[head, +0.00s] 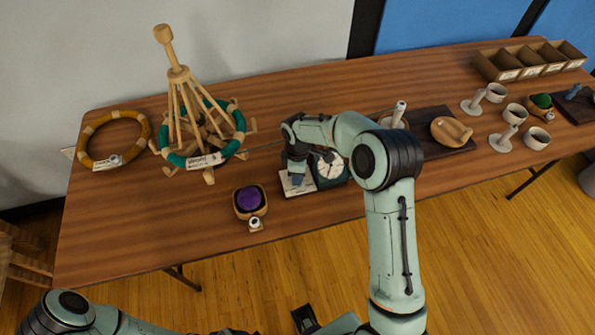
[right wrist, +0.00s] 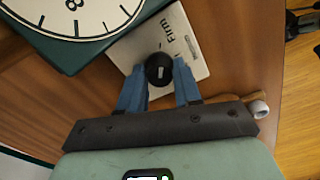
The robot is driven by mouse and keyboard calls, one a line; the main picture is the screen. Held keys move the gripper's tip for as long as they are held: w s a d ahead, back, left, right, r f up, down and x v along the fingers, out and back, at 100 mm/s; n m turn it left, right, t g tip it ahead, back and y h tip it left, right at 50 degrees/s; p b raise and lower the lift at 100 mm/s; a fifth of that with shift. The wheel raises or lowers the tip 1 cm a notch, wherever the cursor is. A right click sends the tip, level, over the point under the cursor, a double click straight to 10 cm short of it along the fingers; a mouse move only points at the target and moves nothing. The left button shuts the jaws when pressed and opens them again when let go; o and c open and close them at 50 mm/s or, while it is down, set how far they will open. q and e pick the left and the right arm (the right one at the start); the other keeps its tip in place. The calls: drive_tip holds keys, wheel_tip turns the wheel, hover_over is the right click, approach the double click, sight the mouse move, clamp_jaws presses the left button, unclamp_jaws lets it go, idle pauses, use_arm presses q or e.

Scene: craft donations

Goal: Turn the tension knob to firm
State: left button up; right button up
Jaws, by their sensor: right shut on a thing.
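The tension knob (right wrist: 159,69) is black with a short white mark on top, in the right wrist view. It sits on a pale plate (right wrist: 190,35) printed "Firm" just beyond the knob. The mark runs roughly up and down in that view; I cannot tell which end points. My right gripper (right wrist: 160,82) has its blue fingers on either side of the knob, shut on it. In the head view this gripper (head: 297,178) is over the plate (head: 291,190), beside a dark green dial box (head: 330,183), and hides the knob. My left gripper is out of view.
A wooden yarn swift (head: 178,75) with a teal skein stands left on the table. A ball winder cup holding purple yarn (head: 250,199) is left of the plate. A yellow ring (head: 90,133), wooden bowl (head: 451,131), white cups and divided box (head: 500,70) stand around.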

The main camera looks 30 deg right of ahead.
drive_tip(key=shift+w+r+n, duration=0.1)
drive_tip(key=shift+r+n, duration=0.05)
drive_tip(key=shift+n, duration=0.35)
drive_tip(key=o, duration=1)
drive_tip(key=shift+o, duration=0.2)
wheel_tip(320, 180, up, 13)
drive_tip(key=p, duration=0.1)
drive_tip(key=shift+r, duration=0.15)
